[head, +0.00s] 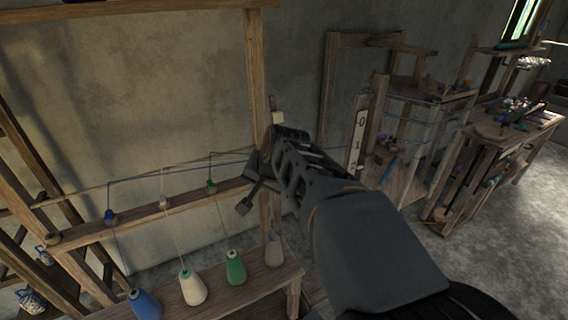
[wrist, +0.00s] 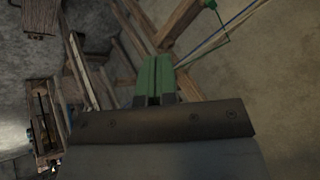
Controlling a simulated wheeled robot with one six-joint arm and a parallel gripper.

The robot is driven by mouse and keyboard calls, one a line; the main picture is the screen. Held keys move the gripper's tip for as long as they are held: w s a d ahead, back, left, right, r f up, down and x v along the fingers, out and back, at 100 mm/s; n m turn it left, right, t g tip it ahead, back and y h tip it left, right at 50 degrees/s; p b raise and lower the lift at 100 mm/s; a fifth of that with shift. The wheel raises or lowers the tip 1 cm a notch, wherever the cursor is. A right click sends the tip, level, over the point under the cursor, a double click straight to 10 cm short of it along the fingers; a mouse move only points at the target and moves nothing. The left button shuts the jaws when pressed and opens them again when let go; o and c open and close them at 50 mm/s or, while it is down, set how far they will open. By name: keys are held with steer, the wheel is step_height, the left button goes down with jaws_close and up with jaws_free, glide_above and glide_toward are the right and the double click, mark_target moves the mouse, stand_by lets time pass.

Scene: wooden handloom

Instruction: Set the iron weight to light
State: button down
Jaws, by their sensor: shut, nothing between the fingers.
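My gripper (wrist: 155,62) shows in the wrist view as two green fingers lying side by side, shut with nothing between them. In the head view the dark end of my arm (head: 290,155) reaches up to the upright wooden post (head: 258,75) and covers part of it. A small dark block (head: 243,206) sticks out low on the left of the post, on a short dark bar; it may be the iron weight, but I cannot tell. A pale plate marked 0, 1 and 2 (head: 361,125) stands right of my arm. No light setting is readable.
Blue, white and green yarn cones (head: 235,267) stand on a low wooden shelf at the lower left. Threads rise from them to a rail (head: 160,217). A wooden frame (head: 330,85) and a cluttered workbench (head: 510,125) stand at right. Bare floor (head: 470,250) lies at lower right.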

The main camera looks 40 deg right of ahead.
steer(key=w+d+m+t+b, duration=0.1)
steer(key=d+m, duration=0.2)
steer(key=d, duration=0.2)
steer(key=w+d+m+t+h+b, duration=0.1)
steer(key=w+d+m, duration=0.1)
steer(key=d, duration=0.3)
steer(key=w+d+m+b, duration=0.1)
steer(key=w+d+m, duration=0.1)
steer(key=d+m, duration=0.2)
steer(key=shift+d+f+m+t+h, duration=0.15)
steer(key=shift+d+m+t+h, duration=0.2)
steer(key=shift+d, duration=0.75)
steer(key=x, duration=0.9)
steer(key=shift+w+d+f+p, duration=0.1)
steer(key=shift+w+d+p, duration=0.1)
steer(key=shift+w+p, duration=0.15)
steer(key=shift+w+d+p, duration=0.15)
steer(key=shift+w+p, duration=0.3)
steer(key=shift+w, duration=0.6)
steer(key=shift+w+d, duration=0.1)
steer(key=shift+w, duration=0.7)
steer(key=shift+p, duration=0.3)
